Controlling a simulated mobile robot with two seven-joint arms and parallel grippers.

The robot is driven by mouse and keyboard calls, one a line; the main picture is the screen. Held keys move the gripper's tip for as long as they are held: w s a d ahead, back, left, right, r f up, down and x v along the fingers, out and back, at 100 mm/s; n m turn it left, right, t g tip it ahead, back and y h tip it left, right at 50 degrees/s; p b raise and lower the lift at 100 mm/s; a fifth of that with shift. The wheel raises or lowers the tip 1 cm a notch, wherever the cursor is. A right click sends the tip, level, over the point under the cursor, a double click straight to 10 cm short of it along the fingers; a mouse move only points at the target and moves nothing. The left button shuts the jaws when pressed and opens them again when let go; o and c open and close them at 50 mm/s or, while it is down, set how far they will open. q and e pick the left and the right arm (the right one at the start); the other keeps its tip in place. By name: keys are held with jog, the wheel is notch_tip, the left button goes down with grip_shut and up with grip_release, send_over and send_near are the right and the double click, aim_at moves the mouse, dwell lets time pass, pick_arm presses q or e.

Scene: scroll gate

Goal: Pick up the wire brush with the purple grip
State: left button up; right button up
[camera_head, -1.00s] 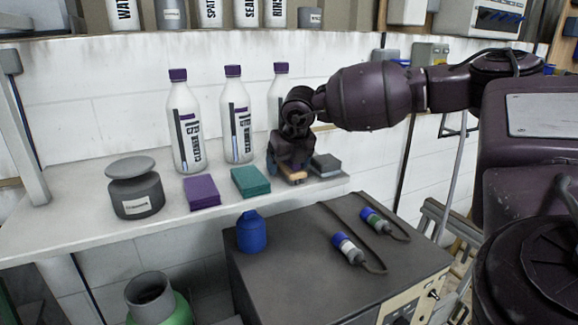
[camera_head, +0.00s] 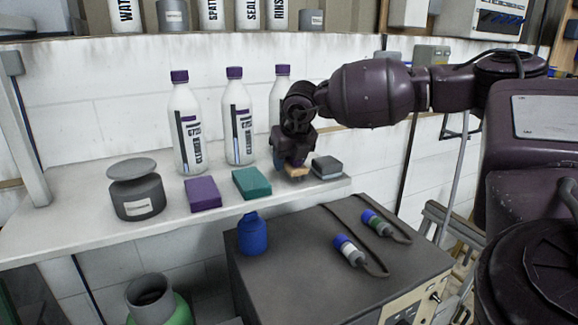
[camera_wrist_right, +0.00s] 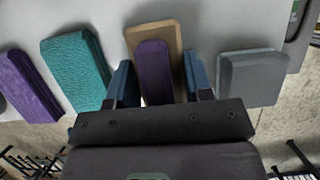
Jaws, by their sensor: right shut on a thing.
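The wire brush (camera_wrist_right: 154,70) has a tan wooden body and a rounded purple grip on top. In the head view, its tan body (camera_head: 297,172) shows under my right gripper (camera_head: 292,160), at the right part of the white shelf. My right gripper is shut on the brush, with its blue fingers on either side of the purple grip in the wrist view. The brush appears slightly above the shelf, with a dark patch below it. Its underside is hidden. My left gripper is not in view.
A teal block (camera_head: 252,183) and a purple block (camera_head: 202,194) lie left of the brush; a grey block (camera_head: 327,167) lies close to its right. White bottles (camera_head: 238,125) stand behind. A dark box (camera_head: 300,265) with cables sits below the shelf (camera_head: 110,228).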

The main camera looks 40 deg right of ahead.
notch_tip(320, 180, up, 19)
jog(key=shift+f+b, duration=0.2)
jog(key=shift+b, duration=0.25)
jog(key=o, duration=0.4)
jog(key=shift+c, duration=1.3)
